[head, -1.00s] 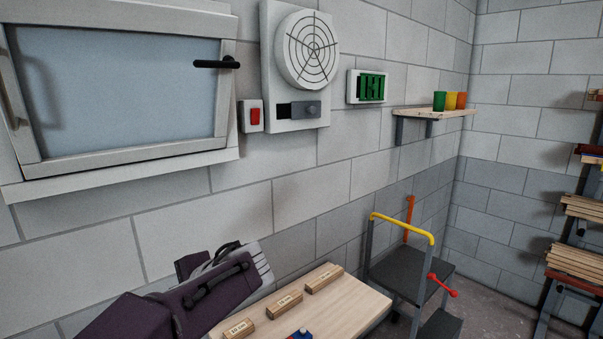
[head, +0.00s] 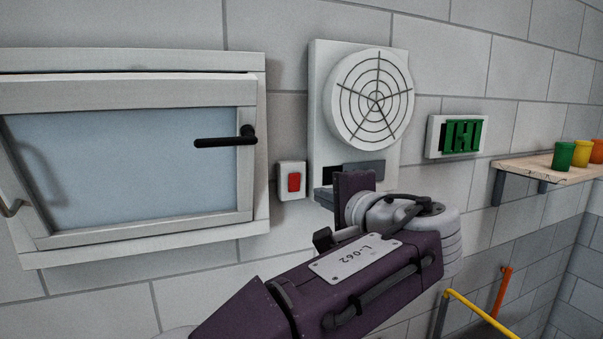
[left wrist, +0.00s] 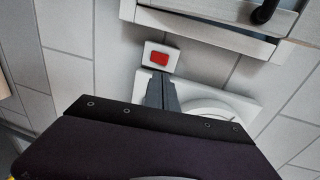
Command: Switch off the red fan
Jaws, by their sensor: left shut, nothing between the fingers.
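A white fan (head: 370,98) with a round wire grille is mounted on a pale plate on the wall; I see no red on the fan itself. Left of it is a red rocker switch (head: 294,182) in a small white box, which also shows in the left wrist view (left wrist: 159,58). My left gripper (head: 322,195) is shut and empty, in front of the plate's lower part, just right of the switch box. In the left wrist view its fingertips (left wrist: 158,77) lie close to the box's edge; contact cannot be told. My right gripper is not in view.
A window (head: 130,165) with a black handle (head: 225,140) is left of the switch. A dark slot with a grey slider (head: 362,168) is under the fan, partly hidden by my gripper. A green-slatted vent (head: 462,136) and a shelf (head: 540,168) with cups are to the right.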

